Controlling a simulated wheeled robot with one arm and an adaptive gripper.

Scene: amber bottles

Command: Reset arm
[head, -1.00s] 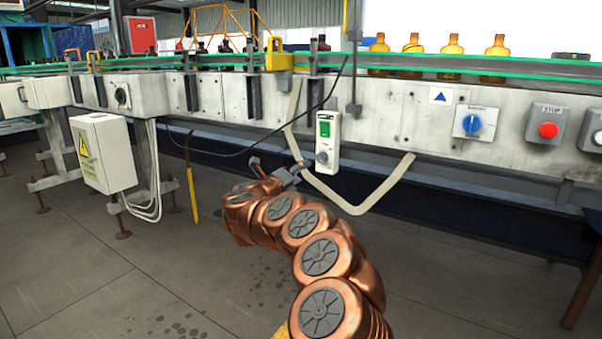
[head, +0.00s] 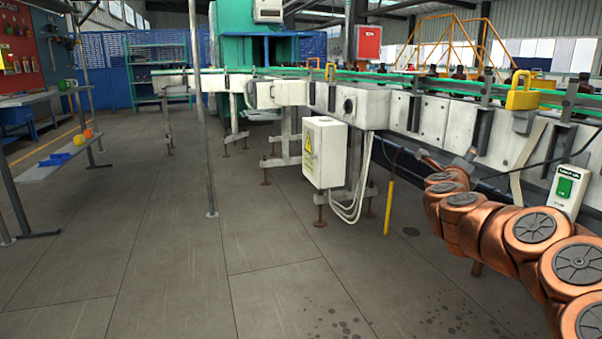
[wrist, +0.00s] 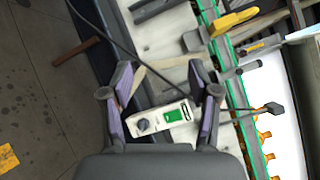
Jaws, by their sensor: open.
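My copper-coloured arm (head: 537,227) reaches in from the lower right of the head view. My gripper (head: 447,160) is at its far end, in front of the conveyor's side. In the wrist view my gripper (wrist: 163,108) is open, with its two purple-padded fingers apart and nothing held between them. A white switch box with a green button (wrist: 160,118) shows beyond the gap between the fingers. Amber bottles (wrist: 265,135) stand in a row along the conveyor at the right of the wrist view.
The conveyor (head: 455,125) runs along the right side. A white electrical cabinet (head: 324,152) and a yellow post (head: 389,207) stand in front of it. A thin metal pole (head: 203,130) and a workbench (head: 50,172) are at left. The floor (head: 190,260) between is clear.

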